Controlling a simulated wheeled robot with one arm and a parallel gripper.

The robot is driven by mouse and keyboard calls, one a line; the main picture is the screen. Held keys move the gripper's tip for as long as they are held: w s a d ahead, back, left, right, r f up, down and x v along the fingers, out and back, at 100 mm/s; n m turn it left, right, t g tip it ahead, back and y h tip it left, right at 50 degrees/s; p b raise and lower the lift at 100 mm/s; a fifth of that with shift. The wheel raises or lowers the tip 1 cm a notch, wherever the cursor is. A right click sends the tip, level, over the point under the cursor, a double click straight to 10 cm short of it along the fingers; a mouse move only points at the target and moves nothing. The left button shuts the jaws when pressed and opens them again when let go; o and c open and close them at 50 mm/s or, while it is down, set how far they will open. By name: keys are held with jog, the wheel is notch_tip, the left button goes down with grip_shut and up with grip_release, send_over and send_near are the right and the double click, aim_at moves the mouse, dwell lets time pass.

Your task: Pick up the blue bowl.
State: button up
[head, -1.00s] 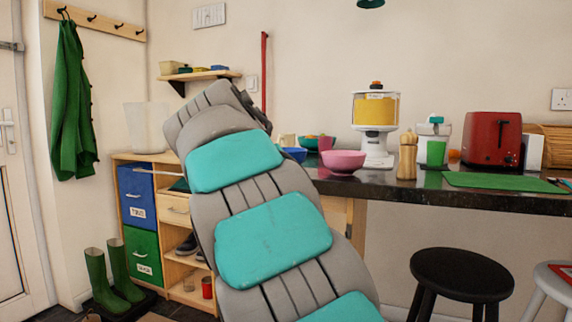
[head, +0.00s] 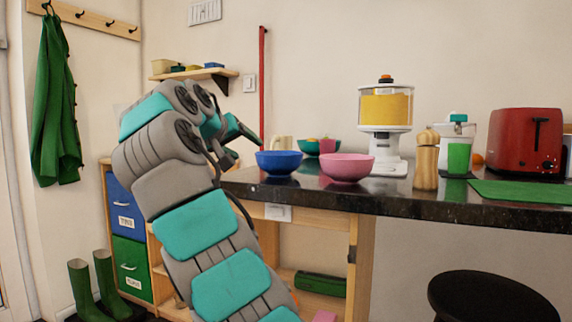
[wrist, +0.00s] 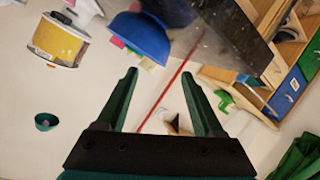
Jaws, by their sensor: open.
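The blue bowl (head: 278,163) stands upright on the dark granite counter (head: 340,202), near its left end. It also shows in the wrist view (wrist: 138,36), upside down at the top, beyond my fingertips. My gripper (wrist: 158,74) is open, with nothing between its two dark green fingers. In the head view my gripper (head: 246,146) is just left of the blue bowl and slightly above it. The fingers look apart from the bowl.
A pink bowl (head: 346,168) stands close to the right of the blue bowl. A green bowl (head: 309,147) and a pink cup (head: 327,146) are behind. A yellow-filled dispenser (head: 385,110), a wooden mill (head: 425,160) and a red toaster (head: 527,140) are farther right.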

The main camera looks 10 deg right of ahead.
aim_at(256, 154)
jog(key=x, duration=0.6)
jog(key=shift+w+d+p, duration=0.15)
jog(key=shift+w+p, duration=0.15)
jog(key=shift+w, duration=0.05)
jog(key=shift+a+p+x, duration=0.2)
jog(key=shift+p+x, duration=0.3)
jog(key=shift+x, duration=2.15)
jog(key=shift+f, duration=0.2)
grip_shut()
